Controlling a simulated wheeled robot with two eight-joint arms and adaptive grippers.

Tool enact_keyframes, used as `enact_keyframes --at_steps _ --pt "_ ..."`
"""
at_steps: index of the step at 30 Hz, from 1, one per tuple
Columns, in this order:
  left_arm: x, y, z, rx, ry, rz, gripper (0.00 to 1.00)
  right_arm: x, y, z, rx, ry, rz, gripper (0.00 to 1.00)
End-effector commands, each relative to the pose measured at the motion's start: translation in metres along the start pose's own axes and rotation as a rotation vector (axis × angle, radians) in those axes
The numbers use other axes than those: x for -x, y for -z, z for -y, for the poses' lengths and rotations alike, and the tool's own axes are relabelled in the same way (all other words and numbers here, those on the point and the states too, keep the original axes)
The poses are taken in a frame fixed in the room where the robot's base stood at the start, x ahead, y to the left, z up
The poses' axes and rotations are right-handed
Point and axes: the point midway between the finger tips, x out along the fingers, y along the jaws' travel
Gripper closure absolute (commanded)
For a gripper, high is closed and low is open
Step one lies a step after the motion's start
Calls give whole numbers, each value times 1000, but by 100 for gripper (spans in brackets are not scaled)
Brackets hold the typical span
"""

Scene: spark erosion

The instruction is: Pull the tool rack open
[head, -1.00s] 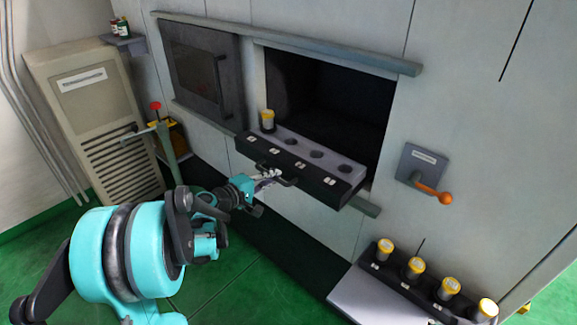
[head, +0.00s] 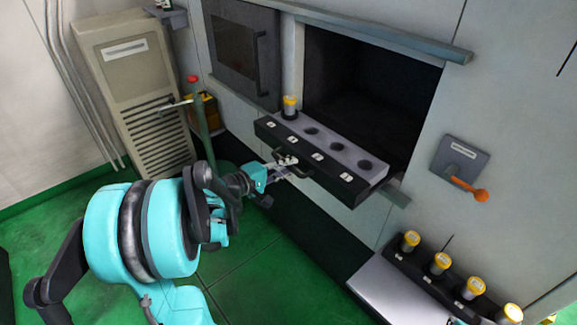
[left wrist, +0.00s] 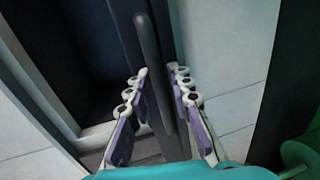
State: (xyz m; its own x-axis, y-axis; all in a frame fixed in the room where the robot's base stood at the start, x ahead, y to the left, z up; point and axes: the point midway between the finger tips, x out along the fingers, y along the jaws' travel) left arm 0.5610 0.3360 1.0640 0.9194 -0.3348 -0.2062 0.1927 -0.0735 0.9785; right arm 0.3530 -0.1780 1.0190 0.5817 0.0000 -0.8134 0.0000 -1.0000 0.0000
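The tool rack (head: 310,158) is a dark drawer with a grey top, several round holes and small white labels on its front. It sticks out of the dark opening in the machine wall. A yellow-capped cylinder (head: 290,107) stands in its leftmost hole. My left gripper (head: 285,165) is at the black handle on the rack's front. In the left wrist view the handle bar (left wrist: 150,45) passes between the two fingers (left wrist: 159,85), which close in on either side of it. My right gripper is not in view.
A dark door (head: 243,50) stands left of the opening. A panel with an orange lever (head: 480,195) is on the wall at right. A holder with several yellow-capped cylinders (head: 440,263) is at lower right. A red-knobbed post (head: 197,110) stands left, by a beige cabinet (head: 135,95).

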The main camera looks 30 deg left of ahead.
Motion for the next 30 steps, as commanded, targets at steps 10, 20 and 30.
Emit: enact_keyframes --at_steps 10,20,30 --pt "2 1 -1 1 -2 -2 68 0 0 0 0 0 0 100" --pt "59 1 0 3 -1 -6 68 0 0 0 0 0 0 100" --pt "114 1 0 1 -1 -3 68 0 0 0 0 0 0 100"
